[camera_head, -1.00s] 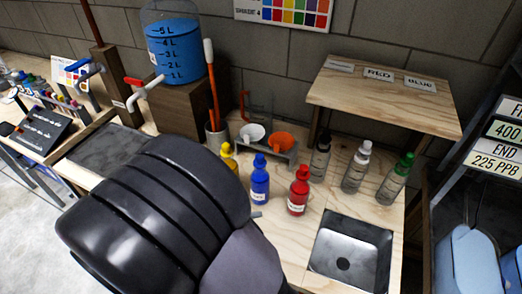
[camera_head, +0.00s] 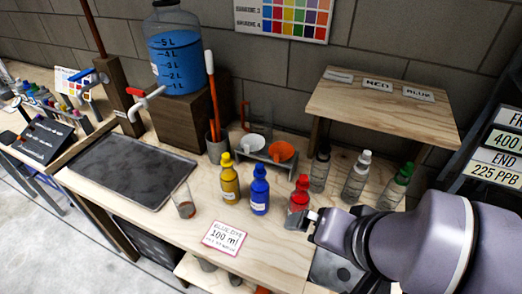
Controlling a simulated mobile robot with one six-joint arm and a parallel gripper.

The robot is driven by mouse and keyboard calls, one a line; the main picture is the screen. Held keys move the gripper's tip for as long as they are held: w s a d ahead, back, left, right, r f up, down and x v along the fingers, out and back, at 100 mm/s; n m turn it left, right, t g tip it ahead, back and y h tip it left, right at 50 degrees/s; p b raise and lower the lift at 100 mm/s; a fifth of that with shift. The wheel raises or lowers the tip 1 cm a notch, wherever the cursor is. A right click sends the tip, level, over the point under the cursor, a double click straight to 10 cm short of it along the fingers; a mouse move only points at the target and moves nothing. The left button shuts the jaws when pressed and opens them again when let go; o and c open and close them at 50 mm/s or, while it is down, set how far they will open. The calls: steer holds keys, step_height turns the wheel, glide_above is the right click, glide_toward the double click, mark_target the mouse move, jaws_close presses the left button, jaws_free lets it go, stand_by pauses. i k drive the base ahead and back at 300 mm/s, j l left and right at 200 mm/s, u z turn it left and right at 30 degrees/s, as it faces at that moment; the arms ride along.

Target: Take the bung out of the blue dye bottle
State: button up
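The blue dye bottle (camera_head: 260,198) stands upright on the wooden bench, between a yellow bottle (camera_head: 230,186) and a red bottle (camera_head: 299,193). A blue bung (camera_head: 259,170) sits in its top. My gripper (camera_head: 297,219) is low, to the right of the blue bottle and apart from it. Its tip overlaps the lower part of the red bottle in the picture; I cannot tell whether they touch. The fingers are too small and foreshortened to tell whether they are open or shut. Nothing is visibly held.
A clear glass (camera_head: 184,203) with a little dark content stands left of the bottles. A "100 ml" card (camera_head: 226,237) lies in front. A dark tray (camera_head: 130,168) lies left.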

mark_target(259, 172)
steer(key=i+j+z, duration=0.1)
steer(key=j+z, duration=0.25)
steer(key=j, duration=0.15)
steer(key=j+z, duration=0.35)
steer(key=j, duration=0.15)
